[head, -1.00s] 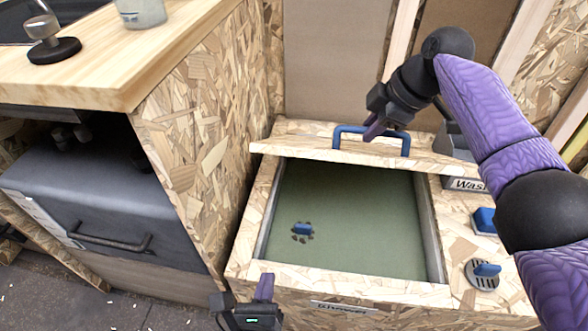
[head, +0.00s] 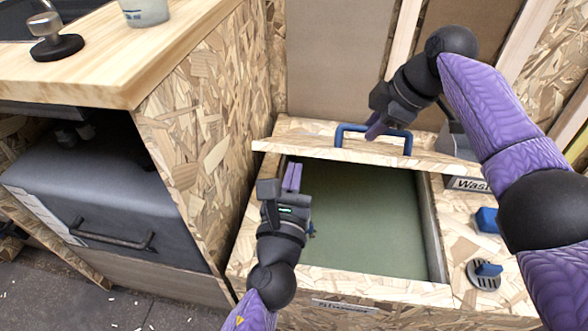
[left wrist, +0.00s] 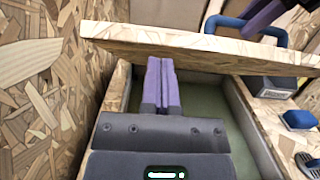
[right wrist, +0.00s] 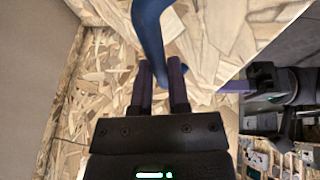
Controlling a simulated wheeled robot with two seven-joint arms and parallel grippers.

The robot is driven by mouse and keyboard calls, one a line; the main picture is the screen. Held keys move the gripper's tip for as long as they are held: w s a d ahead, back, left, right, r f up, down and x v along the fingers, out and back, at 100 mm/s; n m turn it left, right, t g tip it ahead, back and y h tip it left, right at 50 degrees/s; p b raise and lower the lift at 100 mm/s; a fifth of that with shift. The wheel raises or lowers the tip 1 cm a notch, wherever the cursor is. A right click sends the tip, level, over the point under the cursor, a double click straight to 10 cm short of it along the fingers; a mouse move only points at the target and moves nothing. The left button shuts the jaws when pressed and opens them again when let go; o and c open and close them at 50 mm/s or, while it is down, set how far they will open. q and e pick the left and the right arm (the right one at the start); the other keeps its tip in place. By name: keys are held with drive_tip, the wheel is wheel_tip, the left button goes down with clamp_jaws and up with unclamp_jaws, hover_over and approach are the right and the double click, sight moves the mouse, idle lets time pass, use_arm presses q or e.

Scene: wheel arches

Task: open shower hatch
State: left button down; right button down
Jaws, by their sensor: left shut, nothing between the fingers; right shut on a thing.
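The shower hatch lid (head: 400,156) is a wooden chipboard panel with a blue handle (head: 375,129). It is raised at the back of the shower box, with the green basin (head: 365,215) exposed below. My right gripper (head: 376,130) is shut on the blue handle, which also shows in the right wrist view (right wrist: 150,30). My left gripper (head: 291,176) is shut and empty, over the left side of the opening, below the lid's front edge. In the left wrist view its purple fingers (left wrist: 161,75) are together just under the lid edge (left wrist: 190,52). My left arm hides the drain.
A chipboard cabinet side (head: 200,150) stands close on the left, with a wooden worktop (head: 110,65) above. A box labelled Waste (head: 468,184), a blue knob (head: 486,219) and a round vent (head: 484,275) lie right of the opening.

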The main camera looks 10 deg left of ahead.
use_arm(q)
drive_tip(key=shift+w+r, duration=0.2)
use_arm(e)
drive_tip(key=shift+d+f, duration=0.1)
drive_tip(key=shift+f, duration=0.1)
